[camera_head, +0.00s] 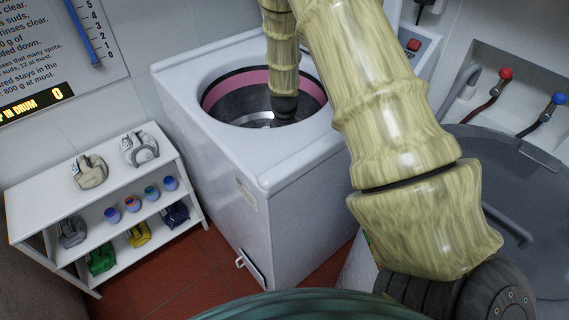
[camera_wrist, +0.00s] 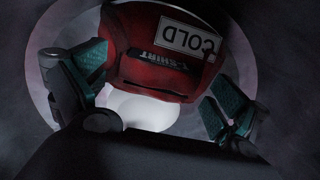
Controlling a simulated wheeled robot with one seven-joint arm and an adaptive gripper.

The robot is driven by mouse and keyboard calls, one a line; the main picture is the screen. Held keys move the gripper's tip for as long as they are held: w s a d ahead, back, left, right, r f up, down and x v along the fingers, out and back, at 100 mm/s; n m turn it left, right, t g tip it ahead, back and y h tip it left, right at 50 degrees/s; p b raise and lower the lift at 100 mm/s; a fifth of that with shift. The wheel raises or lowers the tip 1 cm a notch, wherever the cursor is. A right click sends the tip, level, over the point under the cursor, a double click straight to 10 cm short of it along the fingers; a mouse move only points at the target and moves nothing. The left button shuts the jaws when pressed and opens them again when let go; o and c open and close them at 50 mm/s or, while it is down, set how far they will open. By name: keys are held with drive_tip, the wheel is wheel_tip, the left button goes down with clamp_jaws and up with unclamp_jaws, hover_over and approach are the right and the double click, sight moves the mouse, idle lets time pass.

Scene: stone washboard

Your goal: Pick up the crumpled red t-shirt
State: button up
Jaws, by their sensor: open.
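The red t-shirt (camera_wrist: 160,70) is a crumpled bundle with a white COLD label and a dark T-SHIRT strip, seen upside down in the wrist view. It lies inside the washer's drum, at the bottom beside a pale round part (camera_wrist: 143,110). My gripper (camera_wrist: 150,95) is open, with one teal-padded finger to the left of the shirt and one to the right and lower. I cannot tell whether either finger touches it. In the head view my arm reaches down into the drum opening (camera_head: 222,102); the shirt and fingertips are hidden there.
The white washer (camera_head: 225,175) has a pink ring inside its opening, and the drum wall surrounds my gripper. A white shelf (camera_head: 105,178) at left holds several bundles and small round containers. A grey tub (camera_head: 520,170) stands at right, below red and blue taps.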

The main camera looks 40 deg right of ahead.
drive_tip(key=shift+f, duration=0.5)
drive_tip(key=shift+c, duration=0.2)
drive_tip(key=c, duration=1.2)
drive_tip(key=shift+c, duration=0.2)
